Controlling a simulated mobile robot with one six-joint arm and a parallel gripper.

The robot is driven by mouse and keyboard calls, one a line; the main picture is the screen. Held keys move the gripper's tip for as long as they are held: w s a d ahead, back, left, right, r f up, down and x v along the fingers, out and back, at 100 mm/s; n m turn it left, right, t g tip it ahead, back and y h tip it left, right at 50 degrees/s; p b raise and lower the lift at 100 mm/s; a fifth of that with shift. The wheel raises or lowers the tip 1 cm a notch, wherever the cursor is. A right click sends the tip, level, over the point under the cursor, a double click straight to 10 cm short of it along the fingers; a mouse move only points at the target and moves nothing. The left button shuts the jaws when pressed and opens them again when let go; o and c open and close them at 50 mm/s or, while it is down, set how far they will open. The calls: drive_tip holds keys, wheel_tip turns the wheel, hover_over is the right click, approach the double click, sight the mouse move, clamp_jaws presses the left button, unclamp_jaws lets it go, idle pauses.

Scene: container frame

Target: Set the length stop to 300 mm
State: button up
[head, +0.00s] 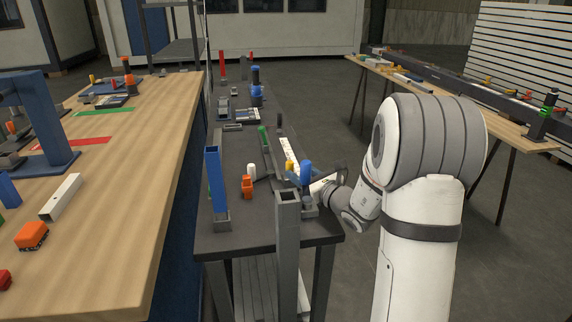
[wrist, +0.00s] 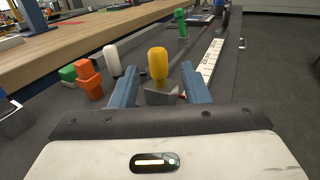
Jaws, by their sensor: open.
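The length stop shows in the wrist view as a yellow knob (wrist: 158,64) on a grey block (wrist: 160,97) with a small red pointer at its right. A white scale strip (wrist: 212,58) runs away from it; its numbers are too small to read. My gripper (wrist: 159,78) is open, with one blue finger on each side of the knob. I cannot tell whether either finger touches it. In the head view the yellow knob (head: 289,165) stands beside the scale (head: 290,150), with my gripper (head: 291,174) low around it. The pointer's reading cannot be made out.
An orange part (wrist: 89,80), a white knob (wrist: 112,60) and a green knob (wrist: 181,22) stand nearby. A wooden bench (head: 130,190) lies further left.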

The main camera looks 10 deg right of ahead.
sight(293, 168)
drive_tip(key=x, duration=0.5)
drive_tip(key=shift+a, duration=0.1)
clamp_jaws()
idle(0.3)
